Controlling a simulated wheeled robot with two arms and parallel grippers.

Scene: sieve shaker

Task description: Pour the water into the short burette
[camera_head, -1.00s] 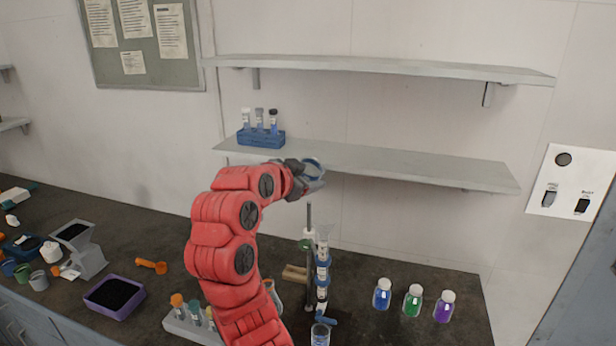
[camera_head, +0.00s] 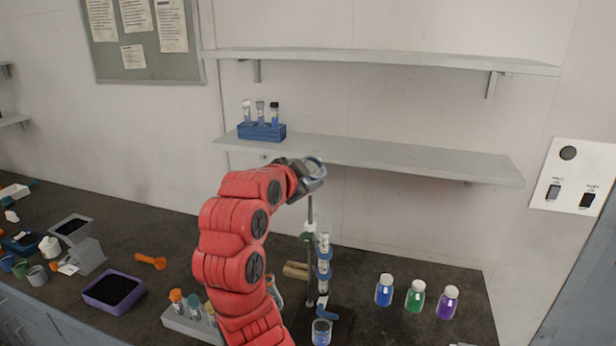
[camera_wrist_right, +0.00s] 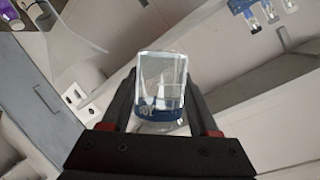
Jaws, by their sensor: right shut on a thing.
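My right gripper (camera_head: 308,172) is shut on a clear glass beaker with a blue band (camera_wrist_right: 163,72), held high in front of the lower shelf. The wrist view shows the beaker between the fingers, with some clear liquid apparently inside. The short burette (camera_head: 323,248) stands clamped upright on a stand with blue clamps, its clear funnel-like top (camera_head: 328,222) below the gripper in the head view. A clear flared piece, apparently that top, also shows in the wrist view (camera_wrist_right: 75,45), left of and apart from the beaker. My left gripper is out of view.
A glass container (camera_head: 321,333) stands at the burette's foot. Blue (camera_head: 384,292), green (camera_head: 415,299) and purple (camera_head: 447,304) bottles stand right of it. A blue tube rack (camera_head: 262,132) sits on the lower shelf (camera_head: 400,160). A vial rack (camera_head: 185,322) lies beside my arm.

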